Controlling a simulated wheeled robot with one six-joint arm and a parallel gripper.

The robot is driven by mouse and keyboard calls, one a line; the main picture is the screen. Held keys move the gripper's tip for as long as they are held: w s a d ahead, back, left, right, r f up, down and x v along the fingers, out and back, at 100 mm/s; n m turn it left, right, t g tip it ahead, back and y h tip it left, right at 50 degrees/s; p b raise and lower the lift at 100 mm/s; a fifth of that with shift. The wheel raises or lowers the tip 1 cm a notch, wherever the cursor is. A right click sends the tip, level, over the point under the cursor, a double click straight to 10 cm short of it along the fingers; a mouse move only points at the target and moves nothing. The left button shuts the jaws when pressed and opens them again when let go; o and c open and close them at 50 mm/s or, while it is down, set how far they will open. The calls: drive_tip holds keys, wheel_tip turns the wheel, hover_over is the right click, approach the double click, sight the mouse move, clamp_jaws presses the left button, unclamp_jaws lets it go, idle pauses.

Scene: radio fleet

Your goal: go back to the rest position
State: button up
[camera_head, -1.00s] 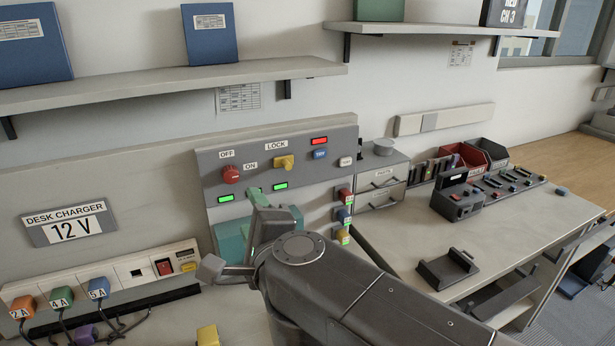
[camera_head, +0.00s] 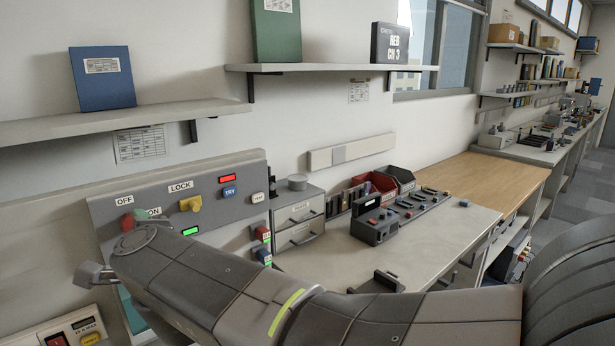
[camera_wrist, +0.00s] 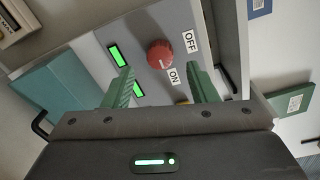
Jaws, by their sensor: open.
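My gripper shows in the wrist view (camera_wrist: 160,90) with its two green fingers apart and nothing between them. Beyond the fingers is the grey control panel (camera_head: 215,203) with a red knob (camera_wrist: 160,54) between the OFF and ON labels. In the head view my arm crosses in front of the panel's lower left, and the gripper is mostly hidden behind it. The panel's yellow LOCK knob (camera_head: 190,204), a red light (camera_head: 227,177) and a green light (camera_head: 190,231) show above the arm. In the wrist view two green lights (camera_wrist: 117,55) glow.
A drawer unit (camera_head: 299,216) stands right of the panel. A radio charger row (camera_head: 410,214) and red and dark bins (camera_head: 383,184) sit on the bench. Wall shelves (camera_head: 330,68) hang above. A wooden desk (camera_head: 490,175) and an aisle lie to the right.

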drive_tip(key=shift+b+x, duration=0.4)
drive_tip(key=shift+x, duration=1.35)
drive_tip(key=shift+s, duration=0.1)
drive_tip(key=p+v, duration=0.6)
drive_tip(key=v, duration=0.8)
drive_tip(key=w+a+n, duration=0.9)
drive_tip(key=w+n, duration=0.1)
drive_tip(key=n, duration=0.2)
drive_tip(key=shift+w+f+t+p, duration=0.3)
drive_tip(key=shift+w+t+p, duration=0.05)
drive_tip(key=shift+t+p, duration=0.05)
drive_tip(key=shift+f+h, duration=0.1)
drive_tip(key=shift+h, duration=0.2)
